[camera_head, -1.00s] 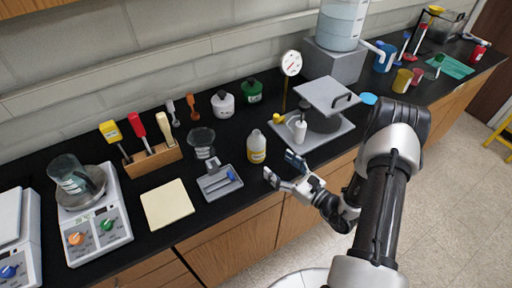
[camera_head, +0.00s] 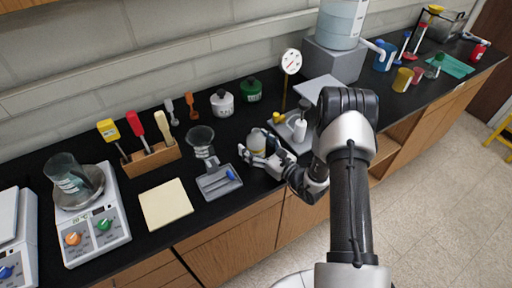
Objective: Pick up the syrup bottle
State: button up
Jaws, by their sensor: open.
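A pale bottle with a yellow label, which I take for the syrup bottle (camera_head: 257,138), stands upright on the black counter near its front edge. My gripper (camera_head: 258,153) is open, with its fingers at the front of this bottle, and it hides the bottle's lower part and label. I cannot tell whether the fingers touch the bottle or reach around its sides.
A grey tray with a blue item (camera_head: 214,190) lies just left of the gripper. A white jug (camera_head: 222,103) and a green jug (camera_head: 250,90) stand behind. A cream pad (camera_head: 165,204) lies farther left.

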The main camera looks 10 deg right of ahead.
jog(key=shift+c, duration=0.2)
jog(key=c, duration=1.2)
